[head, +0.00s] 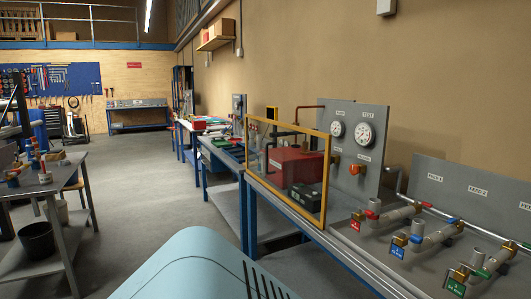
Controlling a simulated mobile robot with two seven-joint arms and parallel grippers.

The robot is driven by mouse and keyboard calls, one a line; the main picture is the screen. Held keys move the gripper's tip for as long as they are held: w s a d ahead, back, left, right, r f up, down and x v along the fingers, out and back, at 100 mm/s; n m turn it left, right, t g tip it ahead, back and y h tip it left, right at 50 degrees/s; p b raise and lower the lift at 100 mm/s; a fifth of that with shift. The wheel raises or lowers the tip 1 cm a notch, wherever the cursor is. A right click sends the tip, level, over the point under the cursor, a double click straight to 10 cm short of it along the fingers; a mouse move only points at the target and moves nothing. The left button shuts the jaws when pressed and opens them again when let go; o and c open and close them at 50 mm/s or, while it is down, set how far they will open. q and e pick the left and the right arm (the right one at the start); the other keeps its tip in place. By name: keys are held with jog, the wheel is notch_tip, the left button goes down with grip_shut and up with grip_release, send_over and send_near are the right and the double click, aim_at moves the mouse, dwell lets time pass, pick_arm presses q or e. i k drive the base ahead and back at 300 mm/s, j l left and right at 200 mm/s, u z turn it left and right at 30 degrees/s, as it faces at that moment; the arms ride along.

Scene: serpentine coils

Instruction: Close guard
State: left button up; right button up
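A guard with a yellow frame and a clear panel (326,178) stands upright along the front edge of the workbench, right of centre. Behind it, seen through the panel, is a red machine (295,165) with dark parts at its base and a brown pipe above. I cannot tell from this view whether the guard is fully shut. Neither of my grippers is in view.
A grey panel with two gauges (365,134) stands behind the machine. Pipes with red, blue and green tagged valves (398,246) run along the bench at right. A grey table (52,181) with a black bucket (37,241) below stands at left. The floor (150,180) between is clear.

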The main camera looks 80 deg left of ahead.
aim_at(321, 224)
jog(key=u, duration=2.6)
jog(key=i+j+z, duration=0.1)
jog(key=i+z, duration=0.15)
jog(key=z, duration=0.15)
jog(key=i+j+z, duration=0.2)
jog(key=z, duration=0.25)
jog(key=i+j+z, duration=0.15)
jog(key=i+j, duration=0.15)
jog(key=i+j+z, duration=0.15)
jog(key=i+j, duration=0.15)
jog(key=j, duration=0.25)
jog(key=i+j, duration=0.2)
jog(key=j, duration=0.15)
jog(key=i+j, duration=0.45)
jog(key=j, duration=0.3)
jog(key=i+j+z, duration=0.1)
jog(key=j, duration=0.25)
jog(key=i+j, duration=0.55)
jog(key=j, duration=0.2)
jog(key=i+j, duration=0.2)
jog(key=j, duration=0.15)
jog(key=z, duration=0.05)
